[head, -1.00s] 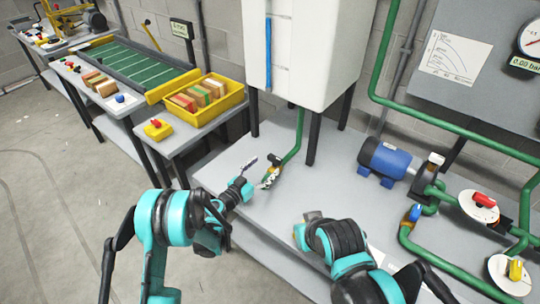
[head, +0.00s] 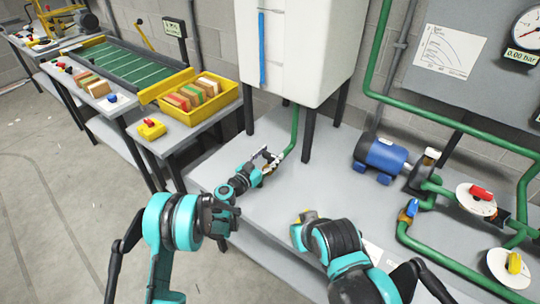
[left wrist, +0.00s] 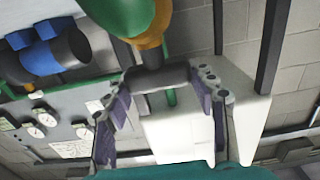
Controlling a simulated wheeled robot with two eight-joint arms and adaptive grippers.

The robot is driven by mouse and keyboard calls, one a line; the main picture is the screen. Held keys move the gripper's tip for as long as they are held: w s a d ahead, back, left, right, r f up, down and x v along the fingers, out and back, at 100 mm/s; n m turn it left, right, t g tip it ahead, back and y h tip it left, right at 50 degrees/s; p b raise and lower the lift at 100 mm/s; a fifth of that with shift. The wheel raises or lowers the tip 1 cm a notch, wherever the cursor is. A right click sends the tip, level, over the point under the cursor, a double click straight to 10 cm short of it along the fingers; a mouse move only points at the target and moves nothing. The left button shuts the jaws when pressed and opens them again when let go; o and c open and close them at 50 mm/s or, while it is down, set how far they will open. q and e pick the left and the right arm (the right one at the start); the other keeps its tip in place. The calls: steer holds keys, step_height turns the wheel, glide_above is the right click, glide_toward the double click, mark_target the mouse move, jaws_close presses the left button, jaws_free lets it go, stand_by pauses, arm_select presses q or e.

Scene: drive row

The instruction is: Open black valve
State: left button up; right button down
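The black valve has a dark handle (left wrist: 155,76) on a brass body (left wrist: 155,28) at the end of a green pipe (head: 294,132) under the white tank. In the head view my left gripper (head: 266,157) is at this valve and covers much of it. In the left wrist view the handle lies across the space between the two fingers of my left gripper (left wrist: 163,100). The fingers are spread wide, one on each side; whether they touch the handle ends I cannot tell. My right arm shows at the lower middle, but its fingers are hidden.
The white tank (head: 310,50) stands on legs over the grey table (head: 330,190). A blue motor (head: 384,155) and green pipes with blue, red (head: 481,193) and yellow (head: 514,263) handles are at the right. A yellow crate (head: 213,115) of blocks is at the left.

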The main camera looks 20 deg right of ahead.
arm_select(q)
steer(key=shift+t, duration=0.3)
steer(key=n+t+y, duration=0.2)
steer(key=y, duration=0.1)
steer(key=shift+s+d+n+t, duration=0.1)
steer(key=shift+n+t, duration=0.2)
steer(key=shift+n, duration=0.1)
steer(key=shift+n+t+y, duration=0.8)
steer(key=shift+n+y, duration=0.3)
steer(key=shift+y, duration=0.45)
steer(key=shift+n+t+y, duration=0.8)
steer(key=shift+n+y, duration=0.3)
steer(key=shift+y, duration=0.75)
steer(key=o, duration=1.2)
